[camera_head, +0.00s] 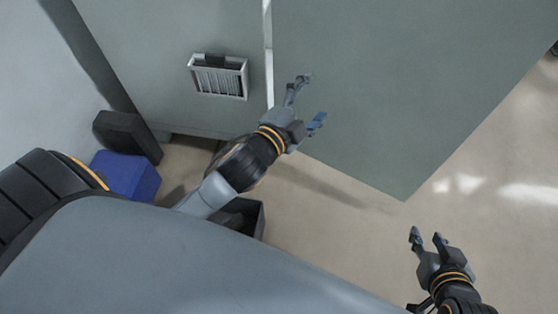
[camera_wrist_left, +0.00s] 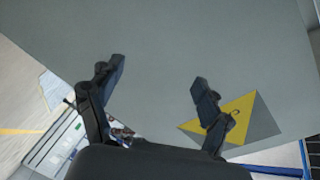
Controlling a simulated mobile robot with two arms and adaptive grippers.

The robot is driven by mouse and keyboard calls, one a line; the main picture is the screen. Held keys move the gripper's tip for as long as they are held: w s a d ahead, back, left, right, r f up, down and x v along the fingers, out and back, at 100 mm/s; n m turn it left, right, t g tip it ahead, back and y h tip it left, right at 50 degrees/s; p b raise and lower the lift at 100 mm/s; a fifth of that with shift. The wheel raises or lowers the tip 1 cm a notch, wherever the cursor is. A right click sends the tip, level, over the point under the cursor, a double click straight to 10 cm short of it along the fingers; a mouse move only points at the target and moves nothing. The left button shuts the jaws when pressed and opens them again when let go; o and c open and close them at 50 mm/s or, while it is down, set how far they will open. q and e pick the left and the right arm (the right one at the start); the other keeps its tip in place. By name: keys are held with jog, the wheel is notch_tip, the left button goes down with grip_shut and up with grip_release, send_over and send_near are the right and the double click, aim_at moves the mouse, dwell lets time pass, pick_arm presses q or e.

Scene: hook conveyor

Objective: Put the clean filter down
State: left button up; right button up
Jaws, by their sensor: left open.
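A filter (camera_head: 219,80) with a pale frame, ribbed face and dark top tab lies on the left part of the grey-green surface (camera_head: 150,40) in the head view. My left gripper (camera_head: 312,99) is to the right of the filter and apart from it, over the right part of the surface. Its fingers are spread with nothing between them; the left wrist view also shows the open gripper (camera_wrist_left: 159,72), with no filter visible there. My right gripper (camera_head: 427,236) is at the lower right, beyond the surface's edge. Its fingers are apart and empty.
A pale strip (camera_head: 268,50) divides the surface. A blue box (camera_head: 125,176), a black object (camera_head: 128,134) and a dark open container (camera_head: 249,215) are below its left part. A yellow triangle (camera_wrist_left: 235,118) shows in the wrist view. Bare floor lies at right.

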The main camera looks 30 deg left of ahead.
pick_arm(q)
jog(key=s+a+f+n+g+y, duration=0.1)
jog(key=s+f+n+g, duration=0.6)
jog(key=s+f+n, duration=0.4)
jog(key=shift+s+a+f+n, duration=0.2)
jog(key=shift+s+f+n, duration=0.2)
jog(key=shift+s+f, duration=0.25)
jog(key=shift+w, duration=0.1)
pick_arm(e)
jog(key=shift+c, duration=0.4)
